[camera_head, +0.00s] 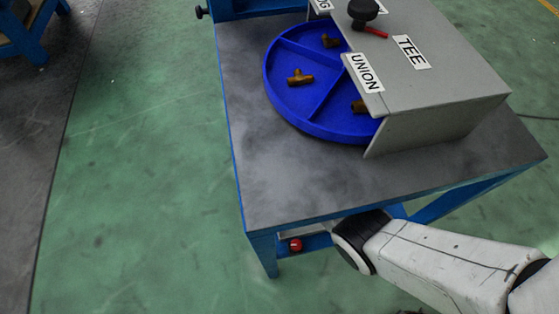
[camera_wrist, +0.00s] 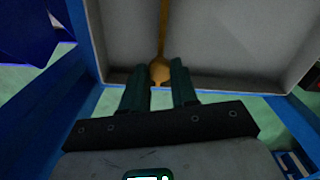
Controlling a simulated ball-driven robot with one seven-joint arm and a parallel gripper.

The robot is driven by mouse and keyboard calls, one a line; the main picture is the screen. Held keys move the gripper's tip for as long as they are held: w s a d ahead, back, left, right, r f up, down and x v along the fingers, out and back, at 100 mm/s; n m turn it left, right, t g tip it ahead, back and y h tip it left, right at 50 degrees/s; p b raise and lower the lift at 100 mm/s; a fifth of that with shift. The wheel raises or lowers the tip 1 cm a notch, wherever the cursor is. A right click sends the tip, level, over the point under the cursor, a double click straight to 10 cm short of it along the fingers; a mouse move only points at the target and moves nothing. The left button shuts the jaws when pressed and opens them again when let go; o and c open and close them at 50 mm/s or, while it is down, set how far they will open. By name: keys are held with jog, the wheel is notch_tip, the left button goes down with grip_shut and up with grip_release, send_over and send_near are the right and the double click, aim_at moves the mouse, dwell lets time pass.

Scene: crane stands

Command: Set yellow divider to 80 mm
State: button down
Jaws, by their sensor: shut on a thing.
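The yellow divider (camera_wrist: 163,30) shows in the wrist view as a thin upright strip with a rounded knob at its near end. It stands in a grey open drawer or tray (camera_wrist: 215,40). My gripper (camera_wrist: 160,68) has its two dark fingers on either side of the knob and is shut on it, at the near edge of the tray. No scale or millimetre marks are legible, so the divider's setting cannot be read. In the head view my white arm reaches to the table's front edge; the gripper and divider are hidden there.
A blue-framed table (camera_head: 300,190) carries a round blue tray (camera_head: 290,110) with several brass fittings, partly under a grey cover (camera_head: 440,80) labelled UNION and TEE. A red knob (camera_head: 295,245) sits below the front edge. Green floor lies open at left.

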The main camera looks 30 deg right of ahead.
jog(key=c, duration=0.9)
grip_release()
jog(key=shift+o, duration=0.2)
notch_tip(320, 180, up, 8)
jog(key=shift+f+p, duration=0.25)
jog(key=shift+p, duration=0.9)
